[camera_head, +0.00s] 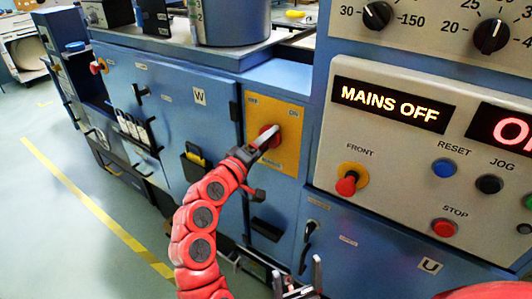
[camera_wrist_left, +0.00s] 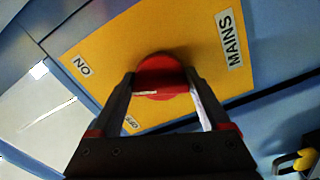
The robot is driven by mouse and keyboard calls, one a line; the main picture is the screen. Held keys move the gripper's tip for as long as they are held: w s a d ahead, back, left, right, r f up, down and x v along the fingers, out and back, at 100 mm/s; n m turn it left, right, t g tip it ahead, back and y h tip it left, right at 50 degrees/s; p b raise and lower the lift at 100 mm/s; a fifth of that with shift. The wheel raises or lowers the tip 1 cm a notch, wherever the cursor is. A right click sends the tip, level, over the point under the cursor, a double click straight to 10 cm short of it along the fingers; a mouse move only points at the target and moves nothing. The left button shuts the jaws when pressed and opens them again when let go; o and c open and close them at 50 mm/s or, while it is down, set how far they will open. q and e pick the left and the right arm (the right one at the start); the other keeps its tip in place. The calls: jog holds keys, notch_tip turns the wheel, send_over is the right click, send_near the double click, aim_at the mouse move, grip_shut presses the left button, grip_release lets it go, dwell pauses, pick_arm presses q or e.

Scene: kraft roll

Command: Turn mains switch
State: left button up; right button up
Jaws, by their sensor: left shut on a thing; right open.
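The mains switch is a red rotary knob (camera_wrist_left: 160,76) on a yellow plate (camera_head: 291,123) on the blue cabinet. The plate carries the labels OFF, ON and MAINS. My left gripper (camera_head: 268,137) is at the knob, and in the left wrist view its two fingers (camera_wrist_left: 160,92) stand on either side of the red knob, shut on it. The knob's handle is partly hidden by the fingers. A lit display (camera_head: 393,104) on the panel reads MAINS OFF. My right gripper (camera_head: 298,277) is low in the head view, open and empty, apart from the switch.
The control panel at right has a red knob marked FRONT (camera_head: 347,182), a blue RESET button (camera_head: 444,168), a black JOG button (camera_head: 489,184) and a red STOP button (camera_head: 445,227). A black handle (camera_head: 306,246) sits below the panel. Open floor (camera_head: 90,215) lies at left.

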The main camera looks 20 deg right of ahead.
pick_arm(q)
jog(key=m+b, duration=0.1)
jog(key=b, duration=0.1)
jog(key=m+b, duration=0.2)
jog(key=shift+f+m, duration=0.3)
jog(key=shift+r+m+b, duration=0.15)
jog(key=shift+m+b, duration=0.35)
jog(key=o, duration=1.2)
